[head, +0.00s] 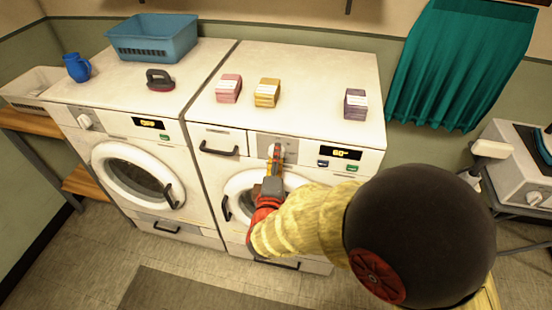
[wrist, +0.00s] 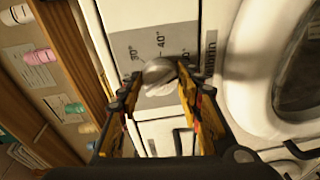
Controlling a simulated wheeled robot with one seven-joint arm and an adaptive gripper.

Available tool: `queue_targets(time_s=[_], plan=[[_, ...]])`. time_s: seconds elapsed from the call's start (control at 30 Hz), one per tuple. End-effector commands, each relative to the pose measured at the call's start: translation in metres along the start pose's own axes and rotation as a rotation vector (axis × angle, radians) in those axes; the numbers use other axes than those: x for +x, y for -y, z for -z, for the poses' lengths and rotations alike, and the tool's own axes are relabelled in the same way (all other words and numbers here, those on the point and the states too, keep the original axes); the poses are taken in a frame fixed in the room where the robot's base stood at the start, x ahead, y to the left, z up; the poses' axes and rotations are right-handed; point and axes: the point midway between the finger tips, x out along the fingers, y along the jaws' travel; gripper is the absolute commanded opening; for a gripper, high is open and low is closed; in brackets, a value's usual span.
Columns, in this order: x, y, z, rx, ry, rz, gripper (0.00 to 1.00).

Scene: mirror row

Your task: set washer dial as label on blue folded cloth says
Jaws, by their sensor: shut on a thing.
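My gripper (head: 276,152) reaches the control panel of the right-hand washer (head: 325,85). In the wrist view my gripper (wrist: 157,88) is shut on the washer dial (wrist: 160,70), one finger on each side. The dial is a round, pale knob on a grey plate with 30° and 40° marks; another mark is partly hidden by a finger. The washer's display (head: 340,153) reads 60°. Three folded cloths with white labels lie on top: pink (head: 228,89), mustard (head: 267,93) and dull purple (head: 355,104). Their label writing is too small to read. No clearly blue cloth shows.
A second washer (head: 95,90) stands at left, bearing a blue basket (head: 152,38) and a dark red brush (head: 160,80). A blue jug (head: 77,67) stands near its left edge.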

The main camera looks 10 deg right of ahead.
Motion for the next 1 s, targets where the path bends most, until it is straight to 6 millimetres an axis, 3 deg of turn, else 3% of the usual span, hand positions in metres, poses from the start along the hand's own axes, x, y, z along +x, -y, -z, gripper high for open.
queue_targets(time_s=[0.03,0.07,0.37,0.77,1.0], plan=[[0.0,0.001,-0.001,0.001,0.001,0.001,0.1],[0.0,0.001,-0.001,0.001,0.002,0.001,0.36],[0.0,0.0,0.0,0.0,0.001,0.001,0.53],[-0.005,0.0,0.001,0.0,-0.001,0.0,0.54],[-0.042,0.0,0.002,0.001,-0.005,0.0,0.54]])
